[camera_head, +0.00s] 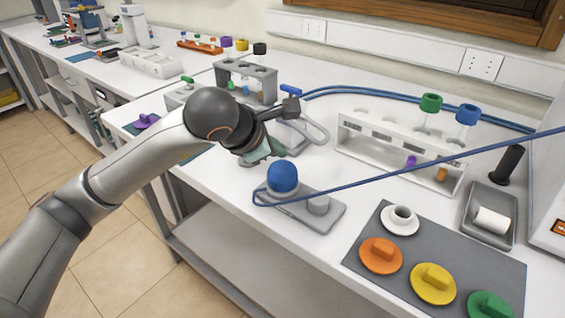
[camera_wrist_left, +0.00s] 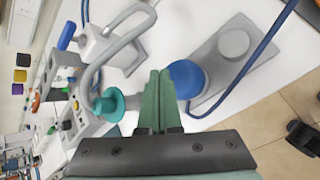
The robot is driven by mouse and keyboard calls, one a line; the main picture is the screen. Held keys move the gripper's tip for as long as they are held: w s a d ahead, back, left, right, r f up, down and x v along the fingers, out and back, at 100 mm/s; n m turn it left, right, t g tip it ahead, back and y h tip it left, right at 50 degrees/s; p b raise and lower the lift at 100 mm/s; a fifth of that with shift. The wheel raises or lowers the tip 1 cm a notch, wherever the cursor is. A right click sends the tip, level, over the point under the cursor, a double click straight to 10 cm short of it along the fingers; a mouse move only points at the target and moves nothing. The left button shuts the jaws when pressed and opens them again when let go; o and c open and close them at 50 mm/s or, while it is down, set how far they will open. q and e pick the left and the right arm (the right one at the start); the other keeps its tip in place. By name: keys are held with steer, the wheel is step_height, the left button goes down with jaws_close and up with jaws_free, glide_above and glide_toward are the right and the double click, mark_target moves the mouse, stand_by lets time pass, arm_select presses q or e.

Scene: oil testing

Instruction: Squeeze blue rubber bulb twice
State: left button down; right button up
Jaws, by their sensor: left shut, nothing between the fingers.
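The blue rubber bulb (camera_head: 283,176) sits upright on a grey base plate (camera_head: 322,217) near the front edge of the bench. A short grey cylinder stands beside it on the plate. My left gripper (camera_head: 272,153) is just behind the bulb, its green fingers partly hidden by my wrist. In the left wrist view the fingers (camera_wrist_left: 158,76) are pressed together and empty. The bulb (camera_wrist_left: 186,77) shows right beside their tips there; I cannot tell whether they touch. My right gripper is not in view.
A blue tube (camera_head: 400,168) runs from the bulb's base across the bench to the right. A tube rack (camera_head: 350,148) stands behind. A dark mat (camera_head: 372,232) with coloured lids and a grey tray (camera_head: 468,226) lie to the right. Another rack (camera_head: 228,76) stands behind my arm.

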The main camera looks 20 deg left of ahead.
mark_target(279, 168)
arm_select(q)
steer(key=shift+r+p, duration=1.1)
steer(key=shift+r, duration=1.2)
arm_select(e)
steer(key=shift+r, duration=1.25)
arm_select(q)
steer(key=shift+d, duration=0.1)
